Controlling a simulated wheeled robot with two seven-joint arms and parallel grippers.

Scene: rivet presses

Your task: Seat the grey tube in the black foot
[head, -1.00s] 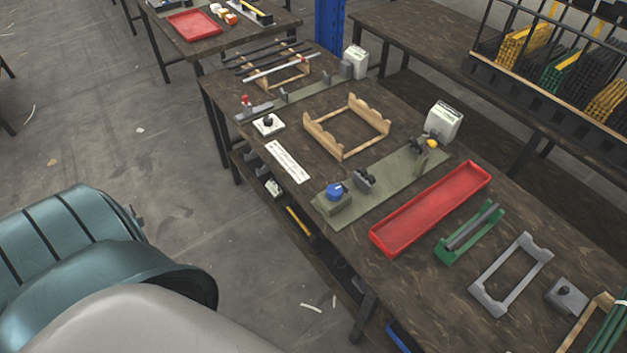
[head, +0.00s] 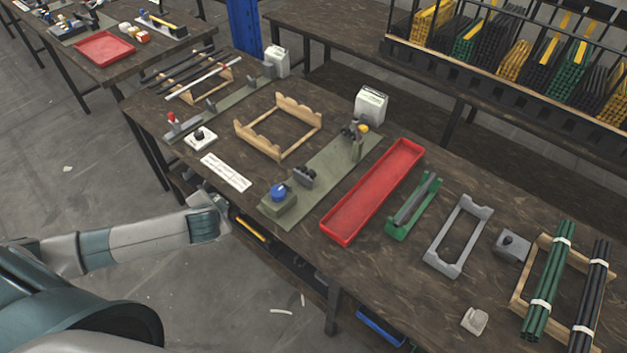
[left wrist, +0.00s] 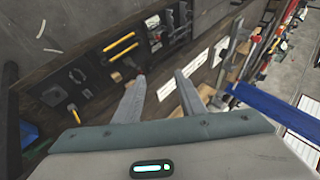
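A dark grey tube (head: 416,200) lies lengthwise in a green cradle (head: 396,232) right of the red tray in the head view. A lighter grey tube (head: 203,80) lies on a wooden rack at the far left of the table, with darker tubes. I cannot single out the black foot; small black parts sit on the green-grey press plate (head: 320,180). My left gripper (head: 212,203) is low by the table's front edge, apart from these things. In the left wrist view its two fingers (left wrist: 160,80) are spread with nothing between them. My right gripper is not in view.
A red tray (head: 372,192), a wooden frame (head: 280,150), a grey frame (head: 458,237) and a grey block (head: 512,246) stand on the table. Bundled green tubes (head: 548,285) and black tubes (head: 592,300) lie at the right.

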